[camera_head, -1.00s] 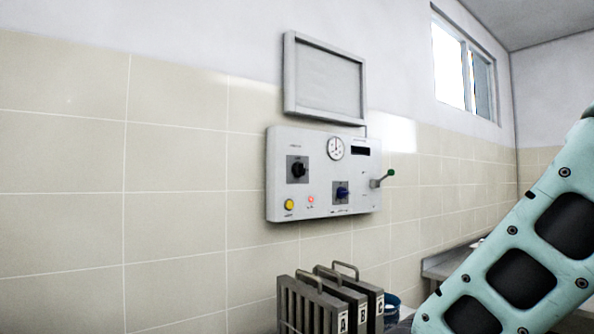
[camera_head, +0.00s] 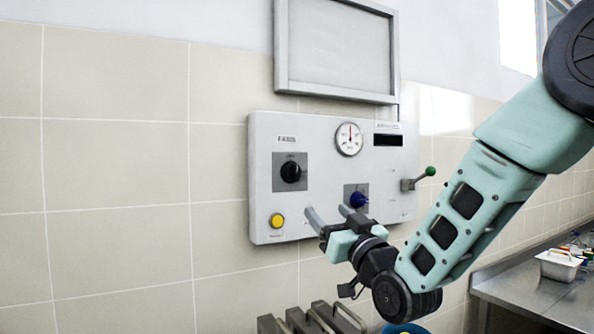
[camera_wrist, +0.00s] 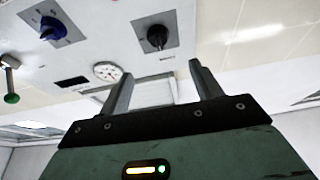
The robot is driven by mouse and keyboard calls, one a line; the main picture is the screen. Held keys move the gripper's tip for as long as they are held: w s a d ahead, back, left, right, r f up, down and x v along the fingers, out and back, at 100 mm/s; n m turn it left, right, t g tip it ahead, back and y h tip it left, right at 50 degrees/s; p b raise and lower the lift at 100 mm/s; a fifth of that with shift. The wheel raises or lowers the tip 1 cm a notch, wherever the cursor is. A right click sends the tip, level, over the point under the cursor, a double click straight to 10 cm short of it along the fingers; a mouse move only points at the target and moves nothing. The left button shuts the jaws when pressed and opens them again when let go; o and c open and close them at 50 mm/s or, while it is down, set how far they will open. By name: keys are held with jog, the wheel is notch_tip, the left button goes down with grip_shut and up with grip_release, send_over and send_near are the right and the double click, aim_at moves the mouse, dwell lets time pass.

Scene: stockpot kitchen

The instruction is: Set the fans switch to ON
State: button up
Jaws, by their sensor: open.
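The fans switch is a black rotary knob (camera_head: 291,172) on a grey square plate, under a label that reads FANS, at the left of the white wall panel (camera_head: 262,218). Its set position is too small to read. The black knob also shows in the wrist view (camera_wrist: 156,38), beyond my fingers. My gripper (camera_head: 328,211) is open and empty in front of the lower part of the panel, below and to the right of the black knob. In the wrist view my two fingers (camera_wrist: 160,70) stand apart with nothing between them.
The panel also carries a blue knob (camera_head: 357,200) close to my gripper, a yellow button (camera_head: 277,221), a gauge (camera_head: 349,139), a dark display (camera_head: 388,140) and a green-tipped lever (camera_head: 430,171). Handled grey racks (camera_head: 318,320) stand below. A metal counter (camera_head: 535,290) is at right.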

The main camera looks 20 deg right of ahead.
jog(key=p, duration=0.9)
send_near(297, 175)
jog(key=x, duration=0.9)
jog(key=shift+r, duration=0.1)
jog(key=shift+w+a+r, duration=0.1)
jog(key=shift+w, duration=0.45)
jog(key=c, duration=1)
